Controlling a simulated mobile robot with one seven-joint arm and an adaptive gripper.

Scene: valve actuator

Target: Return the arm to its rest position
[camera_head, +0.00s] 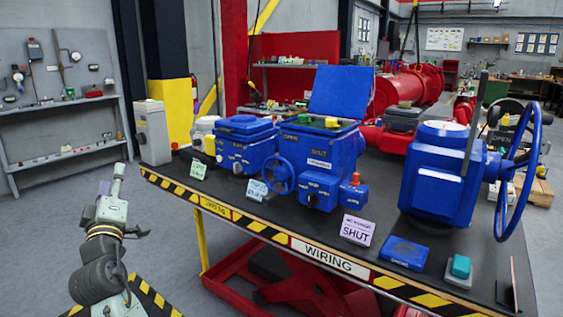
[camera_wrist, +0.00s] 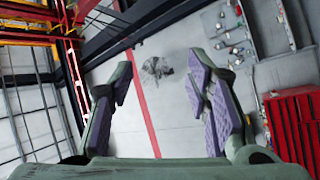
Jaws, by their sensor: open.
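My arm (camera_head: 104,250) stands at the lower left in the head view, folded upward over the floor, left of the workbench and apart from it. Its upper end is small there, so the fingers are hard to make out. In the wrist view my gripper (camera_wrist: 160,75) has its two green fingers with purple pads spread wide apart. Nothing is between them. Beyond them are the grey wall, a red stripe and roof beams, seen tilted.
A black workbench (camera_head: 398,238) with a striped edge carries blue valve actuators (camera_head: 325,150), a larger actuator with a handwheel (camera_head: 440,175), and sign cards. A wall shelf (camera_head: 65,148) stands at the back left. The grey floor between shelf and bench is clear.

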